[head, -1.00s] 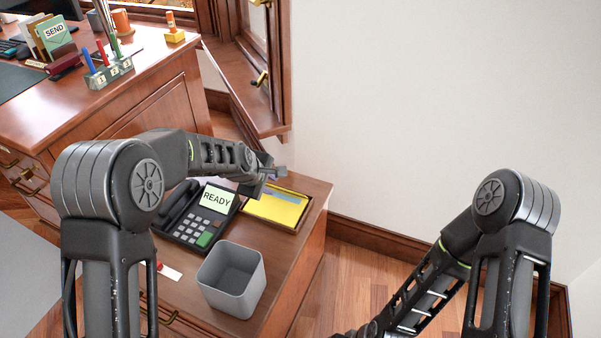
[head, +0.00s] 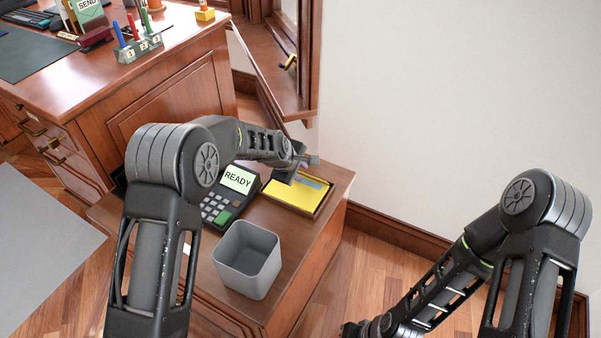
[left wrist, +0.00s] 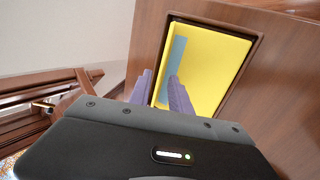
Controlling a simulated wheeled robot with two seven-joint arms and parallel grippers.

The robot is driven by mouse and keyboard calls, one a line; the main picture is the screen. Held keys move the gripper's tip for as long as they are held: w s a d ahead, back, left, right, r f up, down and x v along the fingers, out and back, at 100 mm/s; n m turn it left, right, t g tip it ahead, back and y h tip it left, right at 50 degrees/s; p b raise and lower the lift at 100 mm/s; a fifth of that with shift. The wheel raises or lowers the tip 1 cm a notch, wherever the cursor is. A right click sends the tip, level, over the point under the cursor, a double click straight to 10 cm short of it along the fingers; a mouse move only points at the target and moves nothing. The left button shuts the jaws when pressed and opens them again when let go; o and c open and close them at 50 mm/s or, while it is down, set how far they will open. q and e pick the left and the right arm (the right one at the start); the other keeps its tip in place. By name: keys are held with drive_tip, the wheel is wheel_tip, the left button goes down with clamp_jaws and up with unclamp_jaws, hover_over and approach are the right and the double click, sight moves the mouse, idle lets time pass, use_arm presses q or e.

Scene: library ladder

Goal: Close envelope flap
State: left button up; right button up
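A flat yellow piece (head: 290,196) with a blue-grey strip (head: 313,182) lies in a dark-rimmed tray on the low wooden cabinet; I cannot tell for sure that it is the envelope. In the left wrist view the yellow piece (left wrist: 215,70) fills the tray, with the strip (left wrist: 175,60) along its left part. My left gripper (head: 308,160) is over the tray's far left side. Its two fingers (left wrist: 161,92) are apart, with nothing seen between them but the yellow piece and strip. My right gripper (head: 352,329) is low at the bottom edge, its fingers unclear.
A desk with a pen holder (head: 138,48) and a green SEND card (head: 88,10) is at the upper left. A window frame is behind. Floor is clear at right.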

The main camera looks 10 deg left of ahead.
use_arm(q)
drive_tip(key=shift+w+d+f, duration=0.1)
drive_tip(key=shift+w+f, duration=0.25)
drive_tip(key=shift+f, duration=0.1)
clamp_jaws()
idle(1.2)
